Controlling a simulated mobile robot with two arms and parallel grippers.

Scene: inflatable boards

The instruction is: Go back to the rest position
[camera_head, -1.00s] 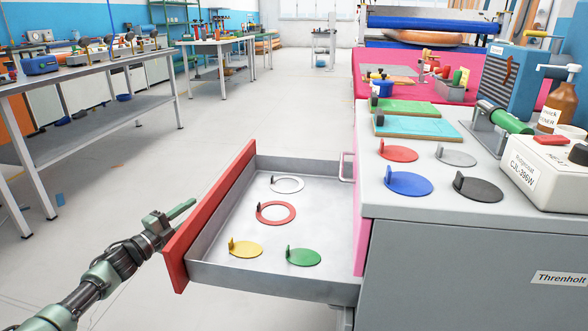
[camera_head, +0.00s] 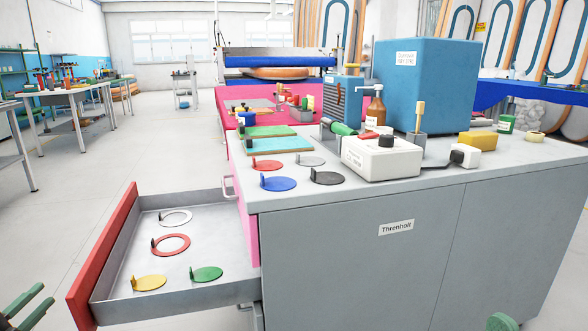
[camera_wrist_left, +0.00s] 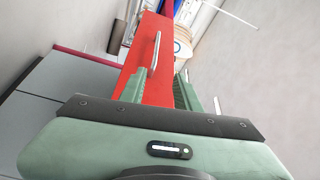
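My left gripper (camera_head: 46,295) shows at the lower left edge of the head view, left of the open drawer's red front (camera_head: 103,256) and apart from it. In the left wrist view its two green fingers (camera_wrist_left: 160,88) are spread with nothing held between them. The red drawer front (camera_wrist_left: 158,58) with its metal handle (camera_wrist_left: 155,53) lies beyond the fingertips. A green rounded part of my right arm or gripper (camera_head: 503,322) just enters at the bottom right; its fingers cannot be made out.
The drawer (camera_head: 180,300) stands pulled out from the grey cabinet (camera_head: 350,265), holding white, red, yellow and green discs or rings. The cabinet top bears more discs, a white box (camera_head: 381,157), a bottle (camera_head: 375,108) and a blue box (camera_head: 425,85). Floor at left is clear.

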